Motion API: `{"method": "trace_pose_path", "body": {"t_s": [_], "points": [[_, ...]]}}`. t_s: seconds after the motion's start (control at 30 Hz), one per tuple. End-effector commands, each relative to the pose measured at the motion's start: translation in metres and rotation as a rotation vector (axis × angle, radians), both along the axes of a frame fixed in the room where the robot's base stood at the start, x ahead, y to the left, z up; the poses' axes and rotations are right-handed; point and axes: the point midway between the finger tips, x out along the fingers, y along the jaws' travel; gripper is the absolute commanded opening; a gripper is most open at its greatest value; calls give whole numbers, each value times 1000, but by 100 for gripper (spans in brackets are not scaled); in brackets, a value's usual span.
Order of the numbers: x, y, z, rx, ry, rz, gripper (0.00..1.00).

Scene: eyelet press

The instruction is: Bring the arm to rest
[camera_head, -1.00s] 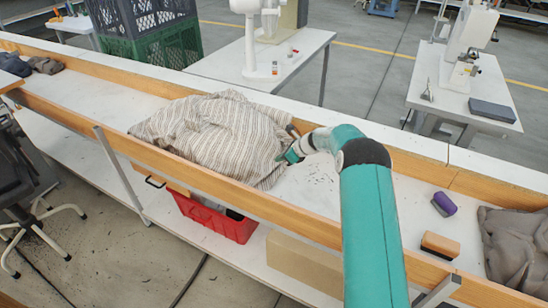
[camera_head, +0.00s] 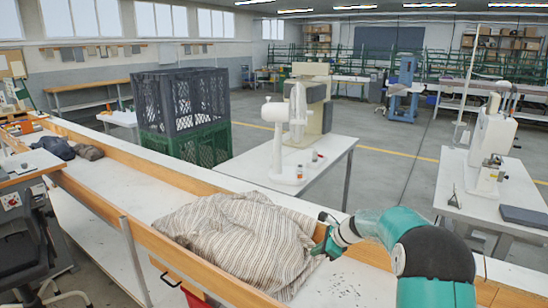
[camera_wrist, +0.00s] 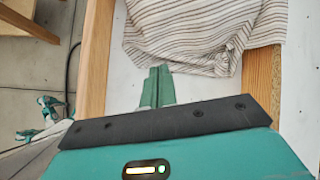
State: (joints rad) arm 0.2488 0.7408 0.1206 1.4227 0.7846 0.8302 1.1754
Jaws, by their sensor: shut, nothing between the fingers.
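My gripper (camera_head: 323,235) is at the right edge of a striped cloth (camera_head: 240,240) in the head view, low over the white table trough. In the wrist view its green fingers (camera_wrist: 158,72) are together with nothing between them. The fingertips point at the near edge of the striped cloth (camera_wrist: 195,30); whether they touch it I cannot tell. My teal arm comes in from the lower right of the head view.
Wooden rails (camera_head: 185,262) run along both sides of the white trough (camera_head: 120,185). Dark cloths (camera_head: 70,148) lie at its far left end. Beyond stand stacked crates (camera_head: 180,105), a white table with a fan (camera_head: 285,140), and a sewing machine (camera_head: 490,145) at right.

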Motion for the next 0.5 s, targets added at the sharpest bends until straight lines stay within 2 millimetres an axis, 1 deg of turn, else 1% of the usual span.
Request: {"method": "trace_pose_path", "body": {"t_s": [0.03,0.17,0.2,0.37,0.5], "points": [[-12,5,22,-46,-35,56,0],[-45,13,63,-168,-113,203,0],[-56,15,74,-204,-136,250,0],[-104,22,117,-349,-225,430,0],[-149,25,146,-473,-295,586,0]]}}
